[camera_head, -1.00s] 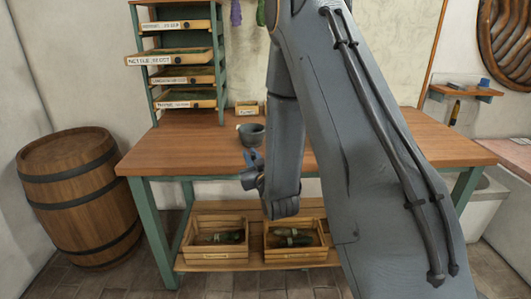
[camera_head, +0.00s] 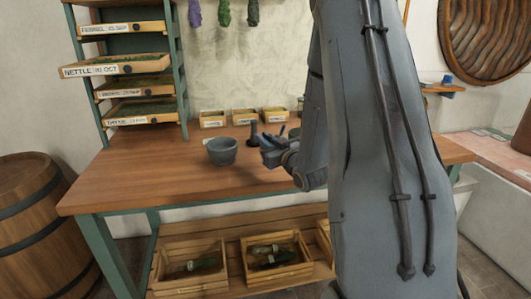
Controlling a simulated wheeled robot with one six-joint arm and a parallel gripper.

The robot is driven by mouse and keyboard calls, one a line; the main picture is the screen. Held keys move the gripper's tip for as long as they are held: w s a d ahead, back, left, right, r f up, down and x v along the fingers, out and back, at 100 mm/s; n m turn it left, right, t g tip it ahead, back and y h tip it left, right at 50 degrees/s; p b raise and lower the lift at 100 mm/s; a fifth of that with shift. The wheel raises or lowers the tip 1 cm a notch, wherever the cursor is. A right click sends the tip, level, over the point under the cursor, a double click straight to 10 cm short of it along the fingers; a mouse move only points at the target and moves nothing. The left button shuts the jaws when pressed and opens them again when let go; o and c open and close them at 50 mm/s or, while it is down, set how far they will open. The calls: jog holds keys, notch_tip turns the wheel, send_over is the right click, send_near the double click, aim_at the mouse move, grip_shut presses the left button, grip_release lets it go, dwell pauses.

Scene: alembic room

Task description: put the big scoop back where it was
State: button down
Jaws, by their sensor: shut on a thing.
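My gripper (camera_head: 272,143) is over the middle of the wooden workbench (camera_head: 130,180), just right of the grey stone mortar (camera_head: 222,151). Its bluish fingers point to the left and are shut. The big scoop in the fingers is too small and too covered by the gripper to make out its shape. A dark upright thing (camera_head: 254,132) shows right behind the fingertips. I cannot tell whether it touches them. My arm hides the right part of the bench.
Small labelled boxes (camera_head: 212,119) line the back of the bench. A drawer rack (camera_head: 125,95) stands at the back left, its nettle drawer pulled out. Herb bundles (camera_head: 224,12) hang on the wall. Crates (camera_head: 190,267) sit on the low shelf. A barrel (camera_head: 40,225) stands left. The bench's front left is clear.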

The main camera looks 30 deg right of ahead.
jog(key=shift+f, duration=2.3)
jog(key=shift+f, duration=0.1)
jog(key=c, duration=1.8)
grip_release()
jog(key=shift+o, duration=0.2)
jog(key=shift+r, duration=0.2)
jog(key=s+b, duration=0.1)
jog(key=s, duration=1.1)
jog(key=shift+f, duration=0.1)
